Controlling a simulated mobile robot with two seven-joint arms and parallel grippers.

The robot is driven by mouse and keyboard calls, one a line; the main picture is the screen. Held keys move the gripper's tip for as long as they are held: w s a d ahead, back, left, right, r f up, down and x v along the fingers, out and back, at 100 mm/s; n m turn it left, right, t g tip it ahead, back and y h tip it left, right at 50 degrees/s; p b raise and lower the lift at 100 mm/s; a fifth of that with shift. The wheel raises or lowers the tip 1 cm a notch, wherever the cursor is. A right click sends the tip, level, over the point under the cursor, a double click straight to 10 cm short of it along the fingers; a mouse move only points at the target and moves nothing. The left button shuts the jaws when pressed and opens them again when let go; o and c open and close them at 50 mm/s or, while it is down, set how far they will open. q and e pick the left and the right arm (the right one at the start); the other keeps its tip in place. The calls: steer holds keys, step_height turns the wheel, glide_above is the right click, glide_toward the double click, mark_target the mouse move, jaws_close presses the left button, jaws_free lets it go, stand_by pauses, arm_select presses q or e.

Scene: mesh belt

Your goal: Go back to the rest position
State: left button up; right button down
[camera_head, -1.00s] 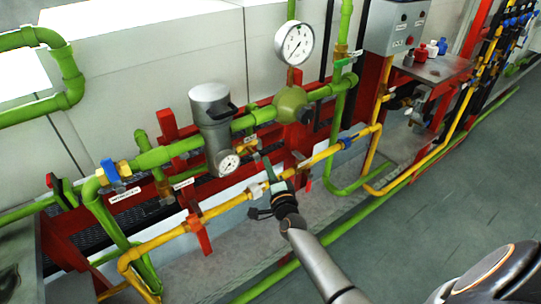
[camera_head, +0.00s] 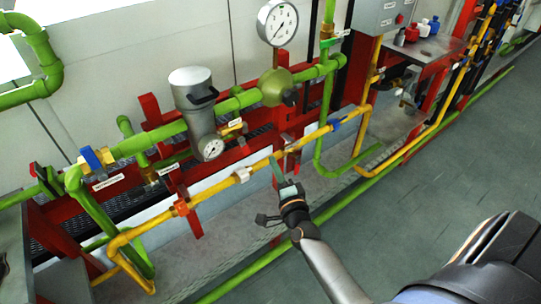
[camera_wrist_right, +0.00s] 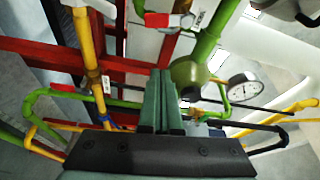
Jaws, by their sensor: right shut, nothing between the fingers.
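My right gripper (camera_head: 280,175) reaches in from the lower right in the head view, close to the yellow pipe (camera_head: 264,161). Its green fingers are together and hold nothing. In the right wrist view the closed fingers (camera_wrist_right: 160,100) point up the picture toward the pipes. From the head view I cannot tell whether the fingertips touch the yellow pipe or only overlap it. My left gripper does not show in any view.
Green pipes carry a grey cylinder (camera_head: 197,105) and a round pressure gauge (camera_head: 277,23). A blue-handled valve (camera_head: 93,158) is at the left. Red supports (camera_head: 195,220) stand around the pipes. Open grey floor (camera_head: 430,185) lies to the right.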

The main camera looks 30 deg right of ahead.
steer(key=shift+s+a, duration=0.1)
steer(key=shift+s, duration=0.25)
stand_by(0.3)
